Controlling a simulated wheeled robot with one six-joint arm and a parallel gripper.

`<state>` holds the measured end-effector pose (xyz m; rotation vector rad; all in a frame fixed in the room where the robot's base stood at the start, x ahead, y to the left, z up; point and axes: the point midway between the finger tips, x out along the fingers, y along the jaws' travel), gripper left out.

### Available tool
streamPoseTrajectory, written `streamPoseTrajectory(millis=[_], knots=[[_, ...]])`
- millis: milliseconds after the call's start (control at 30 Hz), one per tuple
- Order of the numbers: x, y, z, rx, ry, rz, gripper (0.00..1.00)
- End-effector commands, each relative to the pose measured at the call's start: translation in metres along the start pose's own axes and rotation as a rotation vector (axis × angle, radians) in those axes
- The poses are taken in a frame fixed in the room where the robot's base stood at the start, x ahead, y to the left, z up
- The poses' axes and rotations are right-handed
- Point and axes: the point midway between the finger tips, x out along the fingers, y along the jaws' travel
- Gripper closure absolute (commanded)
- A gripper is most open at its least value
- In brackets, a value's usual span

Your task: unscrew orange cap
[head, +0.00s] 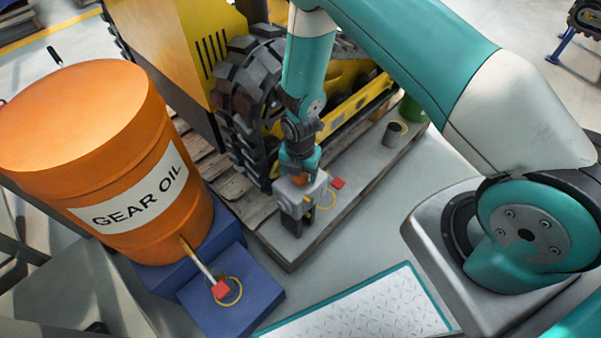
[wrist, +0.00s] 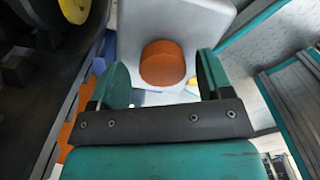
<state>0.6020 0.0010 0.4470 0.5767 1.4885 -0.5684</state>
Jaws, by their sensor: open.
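The orange cap (wrist: 162,63) is a short round cap on a pale grey housing (wrist: 178,22). In the head view the cap (head: 299,181) is a small orange patch under my gripper, partly hidden by it. The housing (head: 293,198) stands beside the black track. My gripper (wrist: 162,78) is open, with one teal finger on each side of the cap in the wrist view. A gap shows between each finger and the cap, and I see no contact. In the head view my gripper (head: 299,170) points down over the housing.
An orange drum marked GEAR OIL (head: 90,110) stands at left on a blue stand (head: 240,308). The yellow tracked machine (head: 170,50) with its black track (head: 245,100) is close behind my gripper.

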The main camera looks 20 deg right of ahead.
Motion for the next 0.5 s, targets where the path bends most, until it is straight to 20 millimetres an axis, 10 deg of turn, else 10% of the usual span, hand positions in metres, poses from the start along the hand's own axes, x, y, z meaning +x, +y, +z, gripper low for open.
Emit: streamPoseTrajectory(millis=[500], knots=[[-0.0006, -0.0006, -0.0025, 0.651, 0.001, -0.007, 0.28]])
